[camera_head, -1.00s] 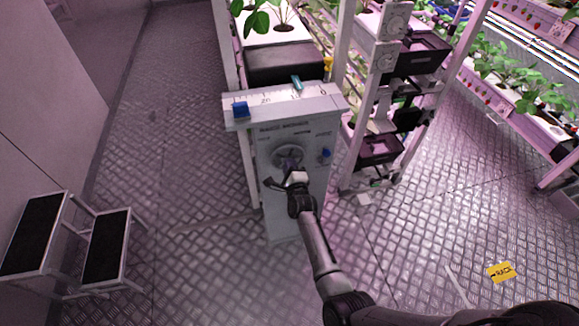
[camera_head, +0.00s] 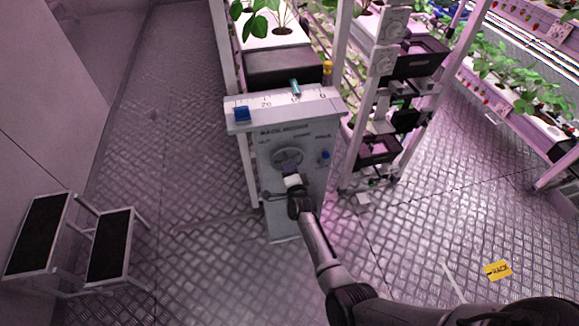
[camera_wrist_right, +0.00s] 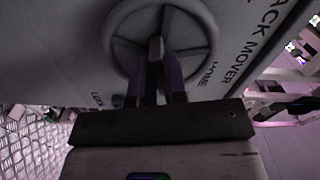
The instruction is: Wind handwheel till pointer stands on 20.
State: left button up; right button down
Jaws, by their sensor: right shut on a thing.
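The grey box labelled rack mover (camera_head: 290,215) stands upright in the head view. Its round spoked handwheel (camera_head: 287,157) is on the front face and also fills the top of the right wrist view (camera_wrist_right: 205,25). My right gripper (camera_head: 291,172) is at the lower part of the wheel; in the wrist view its fingers (camera_wrist_right: 157,75) are shut on the wheel's grip (camera_wrist_right: 156,48). The teal pointer (camera_head: 295,88) stands over the scale (camera_head: 285,102), near the mark between 20 and 0, right of 20. Its exact reading is too small to tell. My left gripper is out of view.
A blue block (camera_head: 241,114) sits at the scale's left end, and a blue knob (camera_head: 325,155) is right of the wheel. Plant racks (camera_head: 341,60) stand behind and right. A step stool (camera_head: 75,240) is at left. The floor between is clear.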

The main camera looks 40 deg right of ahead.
jog(key=n, duration=2.6)
jog(key=shift+s+d+n, duration=0.15)
jog(key=shift+d+n, duration=0.15)
jog(key=shift+n, duration=0.3)
jog(key=c, duration=1.2)
grip_release()
jog(key=shift+o, duration=0.2)
